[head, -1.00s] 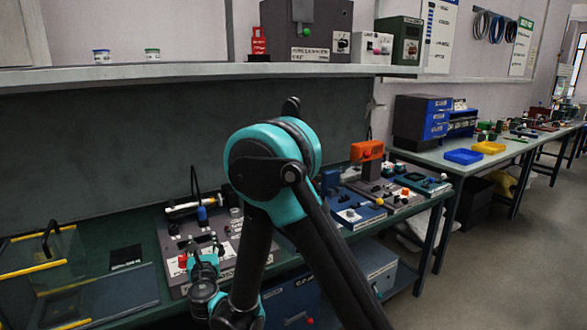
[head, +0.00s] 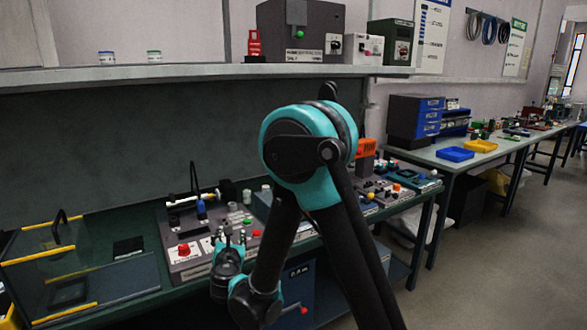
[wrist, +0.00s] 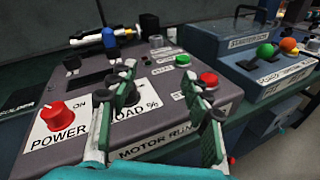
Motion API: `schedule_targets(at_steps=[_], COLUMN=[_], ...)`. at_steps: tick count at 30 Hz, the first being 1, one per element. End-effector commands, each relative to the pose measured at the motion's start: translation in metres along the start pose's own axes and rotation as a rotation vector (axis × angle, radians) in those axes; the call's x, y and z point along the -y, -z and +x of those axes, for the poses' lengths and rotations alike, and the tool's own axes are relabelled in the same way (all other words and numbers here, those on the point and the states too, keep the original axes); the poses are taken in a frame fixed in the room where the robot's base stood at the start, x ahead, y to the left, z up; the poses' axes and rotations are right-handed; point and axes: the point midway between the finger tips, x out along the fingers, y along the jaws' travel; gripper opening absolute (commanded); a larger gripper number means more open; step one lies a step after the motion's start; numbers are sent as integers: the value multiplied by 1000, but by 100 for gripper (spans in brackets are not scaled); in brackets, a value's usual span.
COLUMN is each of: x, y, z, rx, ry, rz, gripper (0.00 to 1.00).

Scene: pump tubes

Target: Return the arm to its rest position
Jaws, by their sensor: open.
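My gripper (wrist: 158,105) is open and empty in the wrist view, its two green-and-black fingers spread in front of a grey control panel (wrist: 145,133). The panel carries a red POWER knob (wrist: 58,115), a green button (wrist: 182,60) and a red button (wrist: 208,80). In the head view my teal-and-black arm is bent, with its elbow high in the middle and the forearm reaching down to the front edge of the bench. The fingers show only small there, in front of the grey panel (head: 190,268).
A clear box with yellow edges (head: 40,255) stands at the bench's left. A blue device (wrist: 245,60) with coloured knobs is right of the panel. A shelf (head: 180,75) runs behind my arm. A second bench with blue (head: 455,154) and yellow trays (head: 480,146) is at right.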

Motion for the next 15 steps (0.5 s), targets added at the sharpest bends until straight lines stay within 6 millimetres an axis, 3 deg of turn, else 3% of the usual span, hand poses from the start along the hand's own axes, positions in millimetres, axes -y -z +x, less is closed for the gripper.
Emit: schedule_targets(at_steps=[5, 8, 11, 15], x=[64, 114, 176, 256], y=[-19, -30, -39, -42], z=[6, 4, -8, -42], rx=[-43, -66, -79, -61], ry=[134, 246, 396, 619], rz=[214, 397, 643, 1017], gripper=[49, 49, 49, 49])
